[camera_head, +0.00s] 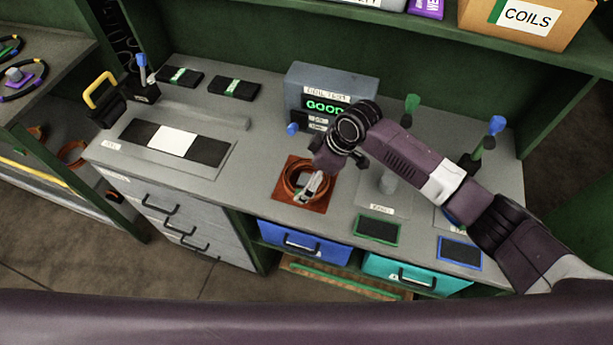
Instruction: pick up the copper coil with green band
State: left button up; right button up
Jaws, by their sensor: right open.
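A copper coil (291,181) lies on a square orange-brown mat (283,203) in the middle of the grey workbench, in front of the test box. My right arm reaches in from the right. My right gripper (308,192) points down over the coil's middle and right part and hides some of it. The right gripper is open. I cannot tell whether its fingers touch the coil. A green band on the coil cannot be made out clearly. My left gripper is not in view.
The test box (331,86) behind the coil reads "GOOD". Green-topped (410,107) and blue-topped (495,127) posts stand at right. A green-edged pad (377,229) and a blue-edged pad (460,252) lie near the front edge. A "COILS" box (527,17) sits on the shelf above.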

jog(key=c, duration=1.6)
jog(key=shift+w+r, duration=0.1)
jog(key=shift+w, duration=0.05)
